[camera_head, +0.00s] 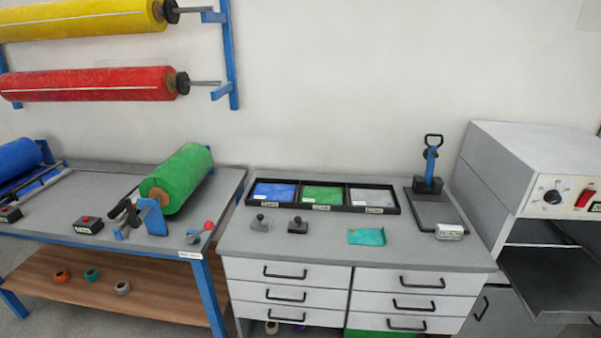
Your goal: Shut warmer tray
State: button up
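The warmer (495,165) is a grey-white box at the right edge. Its front panel has a black dial (551,195) and a red switch (585,198). Below the panel is a dark opening (535,232). A dark grey tray (550,280) sticks out of that opening toward the lower right, so it stands open. The tray's right end is cut off by the picture edge. No handle on it can be made out. My gripper is not in view.
Left of the warmer is a grey-topped drawer cabinet (330,244) with its drawers shut. On it are a black three-part tray (326,207), a lever press (430,180) and a teal piece (367,237). A table (110,237) with film rolls stands further left.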

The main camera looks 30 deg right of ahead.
aim_at(555, 284)
jog(key=i+l+z, duration=0.1)
jog(key=l+z, duration=0.15)
jog(key=z, duration=0.15)
jog(key=i+l+z, duration=0.1)
jog(key=l+z, duration=0.2)
jog(key=z, duration=0.15)
jog(key=i+l+z, duration=0.15)
jog(key=z, duration=1.1)
